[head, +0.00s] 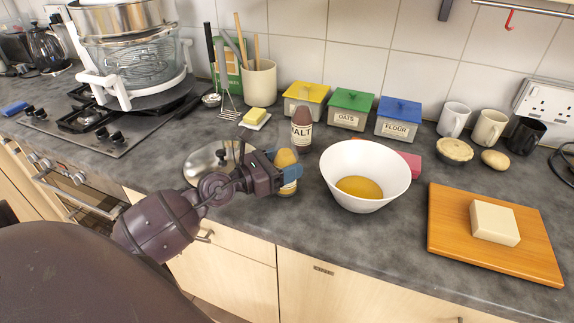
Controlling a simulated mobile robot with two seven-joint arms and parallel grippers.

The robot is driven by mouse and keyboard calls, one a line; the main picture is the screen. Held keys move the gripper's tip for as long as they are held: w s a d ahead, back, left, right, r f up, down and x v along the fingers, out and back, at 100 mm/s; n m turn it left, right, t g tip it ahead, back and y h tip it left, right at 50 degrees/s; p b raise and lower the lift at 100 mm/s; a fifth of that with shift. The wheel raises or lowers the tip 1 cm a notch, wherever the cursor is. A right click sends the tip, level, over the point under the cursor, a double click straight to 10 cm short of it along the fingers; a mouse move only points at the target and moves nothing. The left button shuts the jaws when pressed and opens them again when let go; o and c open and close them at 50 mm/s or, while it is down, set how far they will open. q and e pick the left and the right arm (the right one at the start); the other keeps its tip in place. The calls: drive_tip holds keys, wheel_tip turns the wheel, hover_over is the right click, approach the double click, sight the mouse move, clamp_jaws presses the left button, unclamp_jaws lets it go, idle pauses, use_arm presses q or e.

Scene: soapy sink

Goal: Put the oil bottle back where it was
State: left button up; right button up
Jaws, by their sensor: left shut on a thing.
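The oil bottle (286,158), a small yellowish bottle, stands upright in my left gripper (289,175). The gripper is shut on it, and its jaws hide the bottle's middle. It is at the front part of the counter, just left of a white bowl (366,172). I cannot tell whether its base touches the counter. The bowl holds a yellow liquid. My right gripper is not in view.
A salt bottle (301,130) stands just behind the oil bottle. A metal lid (205,165) lies to the left, partly behind my arm. Yellow, green and blue-lidded boxes (347,110) line the back. A wooden board (490,262) with a pale block (494,223) is at right.

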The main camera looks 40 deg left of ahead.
use_arm(q)
drive_tip(key=shift+r, duration=0.1)
drive_tip(key=shift+f, duration=0.2)
drive_tip(key=o, duration=1.1)
drive_tip(key=shift+r, duration=0.1)
